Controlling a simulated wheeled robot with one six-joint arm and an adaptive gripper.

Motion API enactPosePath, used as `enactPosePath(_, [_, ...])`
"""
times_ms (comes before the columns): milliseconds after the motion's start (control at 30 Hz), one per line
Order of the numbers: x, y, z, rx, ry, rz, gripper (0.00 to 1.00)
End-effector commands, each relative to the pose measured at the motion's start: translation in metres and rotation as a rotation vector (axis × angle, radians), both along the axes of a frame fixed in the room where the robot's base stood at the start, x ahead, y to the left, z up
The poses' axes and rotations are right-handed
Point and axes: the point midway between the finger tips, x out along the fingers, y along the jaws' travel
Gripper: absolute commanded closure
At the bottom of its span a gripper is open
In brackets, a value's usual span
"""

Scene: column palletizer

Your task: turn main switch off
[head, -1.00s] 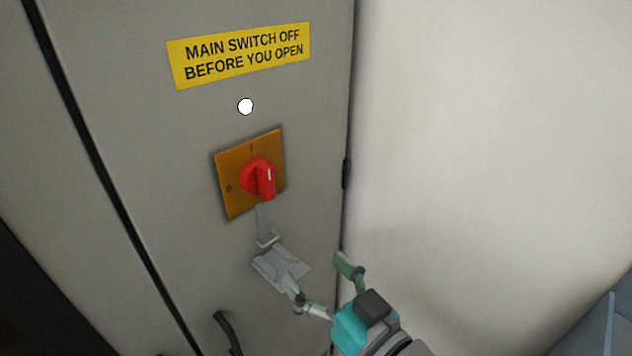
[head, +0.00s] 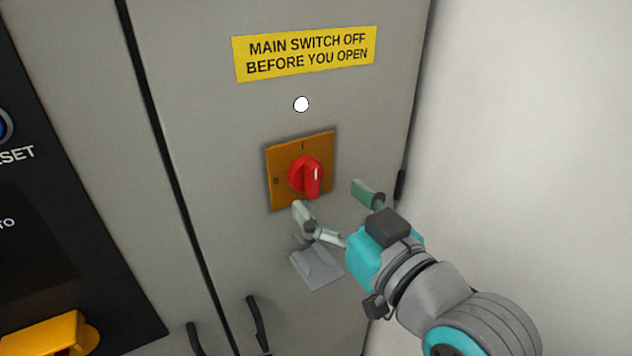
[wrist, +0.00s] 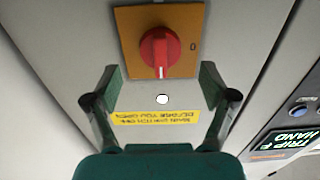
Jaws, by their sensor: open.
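The main switch is a red rotary knob (head: 306,175) on an orange plate (head: 275,192) fixed to the grey cabinet door. Its white line points up toward the "I" mark, and the "0" mark is at the plate's left. In the wrist view the knob (wrist: 160,50) appears upside down, above and between the fingertips. My gripper (head: 332,200) is open and empty, just below and right of the knob in the head view, apart from it. Its two fingers also show in the wrist view (wrist: 160,87).
A yellow warning label (head: 305,53) and a white round indicator (head: 301,104) are above the switch. A grey padlock-like flap (head: 316,268) hangs below it. Black handles (head: 257,322) are lower down. A dark control panel (head: 50,240) is at left; a pale wall (head: 530,130) is at right.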

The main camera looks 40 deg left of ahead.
Motion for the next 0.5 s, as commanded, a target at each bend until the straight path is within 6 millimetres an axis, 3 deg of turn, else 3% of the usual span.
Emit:
enactPosePath(200, [0.013, 0.031, 0.0, -0.001, -0.001, 0.001, 0.17])
enactPosePath(500, [0.019, 0.047, 0.0, 0.0, -0.001, -0.001, 0.17])
